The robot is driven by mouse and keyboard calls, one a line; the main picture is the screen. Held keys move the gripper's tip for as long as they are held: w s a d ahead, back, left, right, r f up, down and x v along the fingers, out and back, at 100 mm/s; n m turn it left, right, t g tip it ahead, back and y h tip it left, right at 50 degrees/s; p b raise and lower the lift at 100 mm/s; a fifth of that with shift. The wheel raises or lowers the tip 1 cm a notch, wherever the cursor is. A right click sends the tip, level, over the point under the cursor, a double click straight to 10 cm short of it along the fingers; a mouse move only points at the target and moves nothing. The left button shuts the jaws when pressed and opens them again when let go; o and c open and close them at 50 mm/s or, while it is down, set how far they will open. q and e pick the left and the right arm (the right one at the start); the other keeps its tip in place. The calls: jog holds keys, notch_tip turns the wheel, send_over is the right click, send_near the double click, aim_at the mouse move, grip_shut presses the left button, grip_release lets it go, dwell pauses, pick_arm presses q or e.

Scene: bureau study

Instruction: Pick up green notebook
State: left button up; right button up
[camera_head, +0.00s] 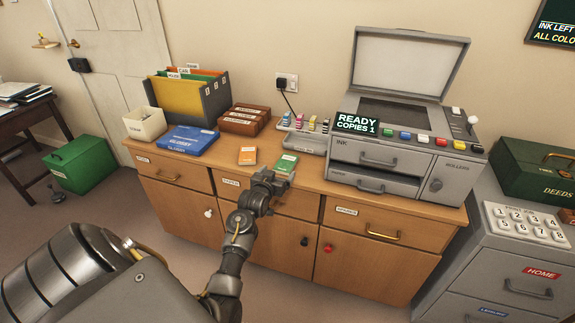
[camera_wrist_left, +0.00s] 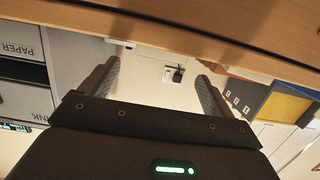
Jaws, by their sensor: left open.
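The small green notebook (camera_head: 287,162) lies flat near the front edge of the wooden cabinet's top, with an orange notebook (camera_head: 247,156) to its left. My left gripper (camera_head: 274,178) is at the cabinet's front edge, just in front of the green notebook and overlapping its near side in the head view. Whether they touch cannot be told. In the left wrist view, the two fingers (camera_wrist_left: 157,75) are spread apart with nothing held between them. That view is upside down, and I cannot make out the notebook in it. My right gripper is not in view.
The copier bounds the right side. Some bare top surrounds the notebooks.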

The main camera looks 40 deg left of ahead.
aim_at(285, 164)
pick_arm(q)
jog(key=shift+x, duration=3.55)
jog(key=shift+d+f, duration=0.1)
jog(key=c, duration=1.1)
